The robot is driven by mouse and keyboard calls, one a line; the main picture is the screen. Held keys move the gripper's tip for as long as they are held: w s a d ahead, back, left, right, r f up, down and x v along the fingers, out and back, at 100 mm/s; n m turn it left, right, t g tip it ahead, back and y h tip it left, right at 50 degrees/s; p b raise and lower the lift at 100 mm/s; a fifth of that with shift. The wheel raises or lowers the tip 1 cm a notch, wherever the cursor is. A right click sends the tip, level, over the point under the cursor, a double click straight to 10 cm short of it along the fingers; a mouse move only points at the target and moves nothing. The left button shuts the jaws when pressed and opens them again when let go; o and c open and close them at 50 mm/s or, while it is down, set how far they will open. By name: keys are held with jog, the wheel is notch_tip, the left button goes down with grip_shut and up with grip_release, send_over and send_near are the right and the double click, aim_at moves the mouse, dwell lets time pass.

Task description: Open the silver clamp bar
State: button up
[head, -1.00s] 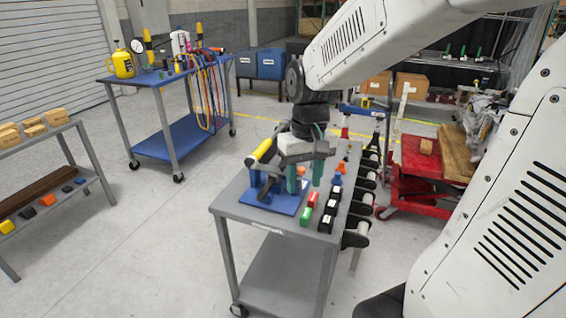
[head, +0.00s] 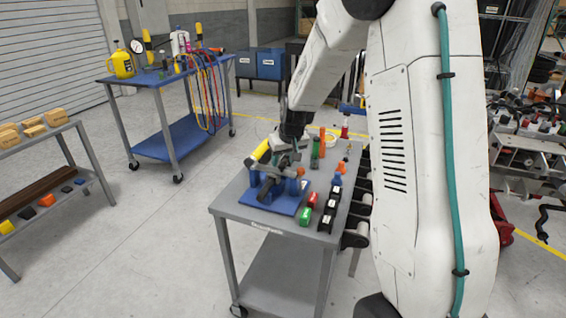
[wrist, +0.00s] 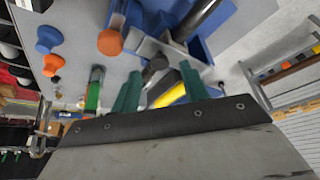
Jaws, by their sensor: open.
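The clamp fixture has a blue base (head: 275,202) on the grey cart, with blue uprights, a dark bar (head: 265,188) and a yellow grip (head: 261,150). In the wrist view the fixture's blue parts (wrist: 212,22) are at the top, with a grey-black bar (wrist: 197,20) across them. My gripper (wrist: 160,74) is open, its green fingers apart, with a dark rounded part and the yellow grip (wrist: 170,95) showing between them. Contact cannot be told. In the head view my gripper (head: 290,155) is at the fixture's far side, partly hidden. Which piece is the silver bar is unclear.
An orange knob (wrist: 110,42) and a blue knob (wrist: 48,38) stand close to the gripper. A blue tool cart (head: 180,135) stands behind left, with clear floor between.

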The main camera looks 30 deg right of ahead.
jog(key=shift+x, duration=1.1)
grip_shut()
jog(key=shift+r, duration=0.1)
